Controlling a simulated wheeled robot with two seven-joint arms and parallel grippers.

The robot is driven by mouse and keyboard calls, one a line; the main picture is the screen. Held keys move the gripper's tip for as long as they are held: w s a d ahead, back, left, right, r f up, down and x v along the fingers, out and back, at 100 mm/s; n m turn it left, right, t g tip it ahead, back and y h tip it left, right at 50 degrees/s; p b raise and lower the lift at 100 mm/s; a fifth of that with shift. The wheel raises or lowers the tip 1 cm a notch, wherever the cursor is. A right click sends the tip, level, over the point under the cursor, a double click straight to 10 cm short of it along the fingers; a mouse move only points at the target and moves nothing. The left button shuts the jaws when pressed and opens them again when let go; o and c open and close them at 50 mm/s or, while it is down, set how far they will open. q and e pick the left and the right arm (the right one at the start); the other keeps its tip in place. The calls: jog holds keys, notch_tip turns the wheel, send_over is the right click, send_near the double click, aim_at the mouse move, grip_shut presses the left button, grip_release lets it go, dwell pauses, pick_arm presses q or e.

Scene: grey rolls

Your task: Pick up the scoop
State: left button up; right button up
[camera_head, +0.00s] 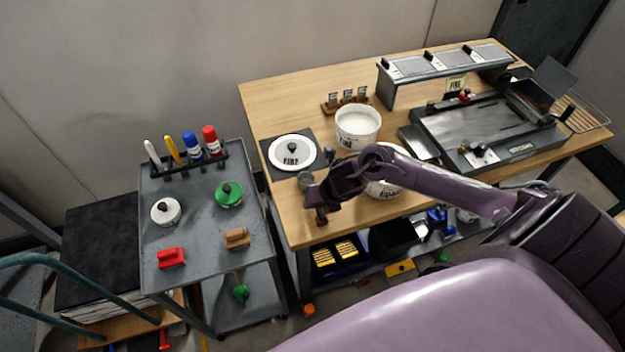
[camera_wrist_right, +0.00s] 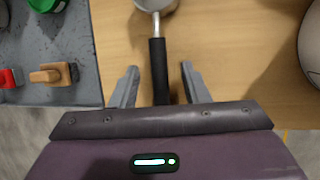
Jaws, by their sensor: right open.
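The scoop has a black handle (camera_wrist_right: 158,68) and a round metal bowl (camera_wrist_right: 153,4), which is cut off by the top of the right wrist view. It lies on the wooden table. In the head view its grey bowl (camera_head: 305,179) shows near the table's left edge, and the handle is largely hidden by my gripper. My right gripper (camera_head: 314,199) is open over the scoop. In the right wrist view its two fingers (camera_wrist_right: 160,72) stand on either side of the handle, with a gap on each side. My left gripper is not in view.
A white tub (camera_head: 357,125) and a round white lid (camera_head: 292,152) sit behind my gripper. Another tub (camera_head: 383,188) is partly hidden by my right arm. A grey cart (camera_head: 190,238) with markers and small items stands left of the table. A griddle (camera_head: 490,130) is at the right.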

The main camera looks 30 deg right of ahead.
jog(key=shift+f+b, duration=0.25)
jog(key=shift+b, duration=0.1)
dwell(0.4)
grip_shut()
